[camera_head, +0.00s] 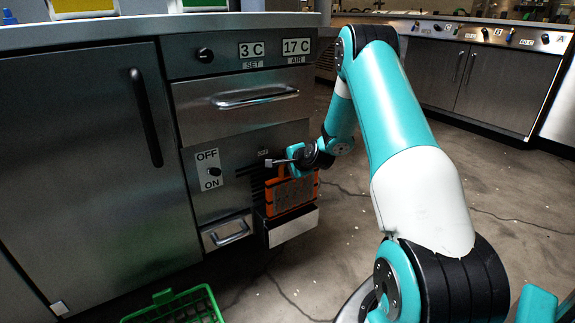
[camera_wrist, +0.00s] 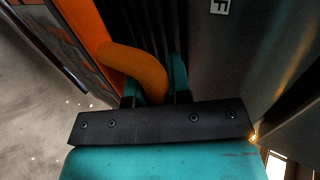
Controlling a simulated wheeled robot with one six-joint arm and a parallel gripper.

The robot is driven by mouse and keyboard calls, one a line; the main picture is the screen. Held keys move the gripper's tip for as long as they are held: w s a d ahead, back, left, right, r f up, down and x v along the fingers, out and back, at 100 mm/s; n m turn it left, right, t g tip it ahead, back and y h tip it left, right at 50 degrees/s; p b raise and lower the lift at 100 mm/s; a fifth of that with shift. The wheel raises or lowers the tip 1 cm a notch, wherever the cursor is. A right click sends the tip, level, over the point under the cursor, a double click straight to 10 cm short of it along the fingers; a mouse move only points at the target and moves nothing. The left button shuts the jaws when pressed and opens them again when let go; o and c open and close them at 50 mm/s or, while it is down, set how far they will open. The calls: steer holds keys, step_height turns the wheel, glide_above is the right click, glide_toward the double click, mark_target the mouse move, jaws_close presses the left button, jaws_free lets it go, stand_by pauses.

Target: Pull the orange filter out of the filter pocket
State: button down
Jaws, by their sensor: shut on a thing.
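The orange filter (camera_head: 292,196), a frame with a grey mesh face, stands roughly upright at the lower right of the cabinet front. Its lower edge meets the metal filter pocket (camera_head: 292,228); how deep it sits I cannot tell. In the wrist view, the filter's orange frame (camera_wrist: 92,32) is at the upper left, and its curved orange handle (camera_wrist: 138,66) runs down between my fingers. My gripper (camera_wrist: 155,92) is shut on this handle. In the head view, my gripper (camera_head: 284,163) is at the filter's top, partly hidden by my wrist.
An OFF/ON switch (camera_head: 213,172) and a small handled drawer (camera_head: 228,233) are left of the filter. A wide drawer (camera_head: 245,102) is above. A green crate (camera_head: 180,303) stands on the floor in front. Open floor lies to the right, beyond my arm.

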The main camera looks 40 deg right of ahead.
steer(key=shift+r+p, duration=0.4)
steer(key=shift+r, duration=0.4)
steer(key=shift+r+p, duration=1.35)
steer(key=shift+r, duration=0.25)
steer(key=shift+r+p, duration=1.25)
steer(key=shift+r, duration=0.15)
step_height(320, 180, up, 3)
steer(key=p, duration=0.3)
steer(key=shift+a, duration=0.1)
